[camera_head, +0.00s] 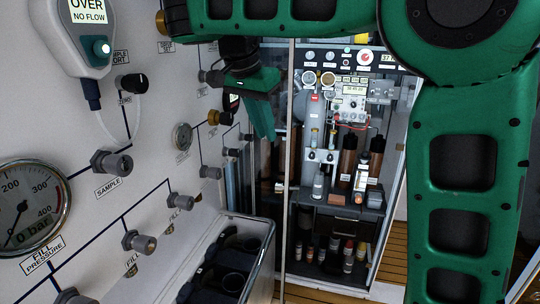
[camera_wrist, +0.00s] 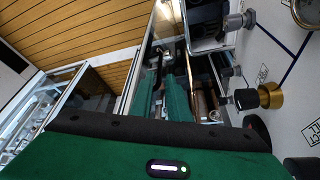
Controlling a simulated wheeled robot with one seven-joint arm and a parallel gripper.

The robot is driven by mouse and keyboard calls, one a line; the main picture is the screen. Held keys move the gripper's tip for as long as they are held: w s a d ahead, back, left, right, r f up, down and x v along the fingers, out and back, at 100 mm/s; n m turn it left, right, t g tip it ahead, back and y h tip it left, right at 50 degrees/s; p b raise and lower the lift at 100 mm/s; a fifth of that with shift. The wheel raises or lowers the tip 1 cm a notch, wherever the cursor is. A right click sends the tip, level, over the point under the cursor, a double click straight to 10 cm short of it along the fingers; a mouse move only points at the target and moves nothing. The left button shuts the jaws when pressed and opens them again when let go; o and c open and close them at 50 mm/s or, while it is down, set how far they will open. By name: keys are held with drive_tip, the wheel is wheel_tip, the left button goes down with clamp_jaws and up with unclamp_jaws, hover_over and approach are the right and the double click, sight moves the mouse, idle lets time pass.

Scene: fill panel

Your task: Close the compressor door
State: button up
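The compressor cabinet (camera_head: 345,218) stands at the back in the head view, with gauges on top and bottles and shelves inside. A thin upright metal edge (camera_head: 287,150), which looks like the edge of its door, runs along its left side. The position of the door leaf is hard to make out. My green gripper (camera_head: 263,118) points down in front of the fill panel, left of that edge, and appears apart from it. In the wrist view, green finger-like shapes (camera_wrist: 175,98) show beyond my gripper body, beside a framed dark pane (camera_wrist: 150,62). Finger opening is unclear.
The white fill panel (camera_head: 150,190) with protruding valves, hoses and a large pressure gauge (camera_head: 30,205) is close on the left. An open bin (camera_head: 262,262) with dark contents sits below my gripper. Wooden floor (camera_head: 395,258) shows at right.

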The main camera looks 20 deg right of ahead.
sight(272, 168)
drive_tip(key=shift+x, duration=4.35)
drive_tip(key=shift+c, duration=0.5)
clamp_jaws()
